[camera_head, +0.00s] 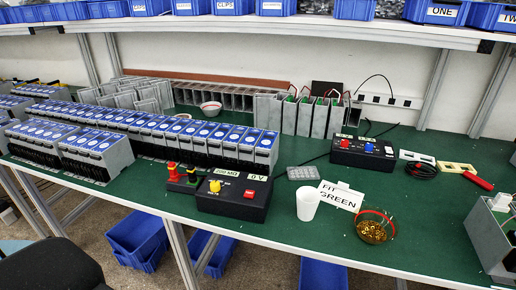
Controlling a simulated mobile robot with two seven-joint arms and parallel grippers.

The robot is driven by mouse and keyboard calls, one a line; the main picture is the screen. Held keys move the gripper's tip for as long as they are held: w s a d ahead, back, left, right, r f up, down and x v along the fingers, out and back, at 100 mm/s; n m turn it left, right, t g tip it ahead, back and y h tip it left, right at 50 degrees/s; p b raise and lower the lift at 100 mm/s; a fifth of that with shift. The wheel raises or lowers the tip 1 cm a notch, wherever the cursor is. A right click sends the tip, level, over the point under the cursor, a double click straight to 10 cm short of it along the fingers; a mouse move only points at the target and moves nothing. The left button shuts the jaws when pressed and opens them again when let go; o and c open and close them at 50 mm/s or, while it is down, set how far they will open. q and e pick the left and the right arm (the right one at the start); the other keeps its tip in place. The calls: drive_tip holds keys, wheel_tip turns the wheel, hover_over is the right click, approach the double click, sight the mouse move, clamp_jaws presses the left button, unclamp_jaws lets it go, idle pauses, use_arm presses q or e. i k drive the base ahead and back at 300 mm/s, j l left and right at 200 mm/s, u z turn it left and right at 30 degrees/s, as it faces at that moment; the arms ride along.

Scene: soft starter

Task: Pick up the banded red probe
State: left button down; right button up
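A short red stick-like object (478,181) lies on the green bench top at the right, beside a pale yellow slotted plate. It may be the red probe, but it is too small here to make out any bands. I cannot tell whether either is a banded probe. Neither of my grippers shows in this view.
The front black box (233,194) has a yellow knob and red button; another black box (364,154) stands behind. Blue-topped units fill the left.

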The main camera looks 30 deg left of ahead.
sight(172, 166)
drive_tip(key=u, duration=1.15)
